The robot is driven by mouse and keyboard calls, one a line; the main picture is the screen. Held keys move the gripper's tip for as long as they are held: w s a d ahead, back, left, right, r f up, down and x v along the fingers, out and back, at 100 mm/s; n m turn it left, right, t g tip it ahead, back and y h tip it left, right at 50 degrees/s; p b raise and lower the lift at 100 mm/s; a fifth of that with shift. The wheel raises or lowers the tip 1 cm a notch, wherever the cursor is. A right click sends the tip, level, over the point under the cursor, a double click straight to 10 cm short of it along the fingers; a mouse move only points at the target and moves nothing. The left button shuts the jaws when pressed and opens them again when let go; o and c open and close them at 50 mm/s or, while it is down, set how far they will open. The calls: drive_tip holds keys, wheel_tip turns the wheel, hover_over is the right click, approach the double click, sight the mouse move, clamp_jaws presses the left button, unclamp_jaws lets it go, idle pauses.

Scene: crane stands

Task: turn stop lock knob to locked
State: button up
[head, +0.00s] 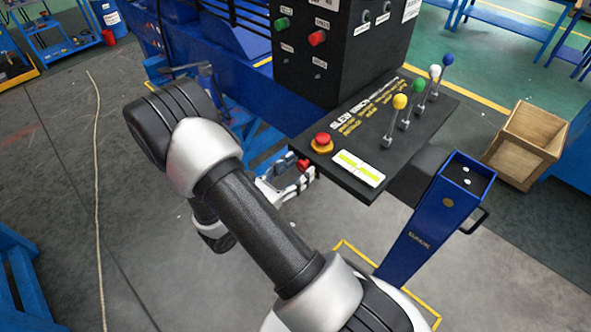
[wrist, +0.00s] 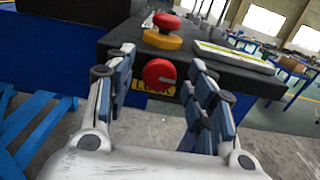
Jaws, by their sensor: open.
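The stop lock knob (wrist: 157,73) is a round red knob on the front face of the black console, seen in the wrist view. A short white mark on it points to the right. A yellow label (wrist: 150,87) lies behind and below it, its lettering partly hidden. My gripper (wrist: 162,68) is open, with one finger to each side of the knob in the picture. I cannot tell whether either finger touches it. In the head view my gripper (head: 289,182) is just in front of the console's near edge, with the red knob (head: 304,165) partly hidden at its fingers.
A red stop button on a yellow base (head: 321,142) stands on the console top (head: 362,150) just above the knob. Several levers with coloured balls (head: 400,101) stand farther right. A blue post (head: 437,220) and a wooden crate (head: 526,145) are to the right.

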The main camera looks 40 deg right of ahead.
drive_tip(key=shift+c, duration=0.5)
drive_tip(key=c, duration=0.9)
drive_tip(key=shift+c, duration=0.2)
drive_tip(key=shift+m+b, duration=0.35)
drive_tip(key=shift+m, duration=0.05)
drive_tip(key=m+b, duration=0.4)
drive_tip(key=shift+s+f, duration=0.1)
drive_tip(key=shift+f, duration=0.15)
drive_tip(key=m+b, duration=0.5)
drive_tip(key=shift+b, duration=0.35)
drive_tip(key=m+b, duration=0.5)
drive_tip(key=b, duration=0.2)
drive_tip(key=shift+s+f, duration=0.1)
drive_tip(key=shift+f, duration=0.05)
drive_tip(key=m+b, duration=0.3)
drive_tip(key=b, duration=0.1)
drive_tip(key=shift+r+m+b, duration=0.2)
drive_tip(key=shift+m+b, duration=0.1)
drive_tip(key=shift+b, duration=0.05)
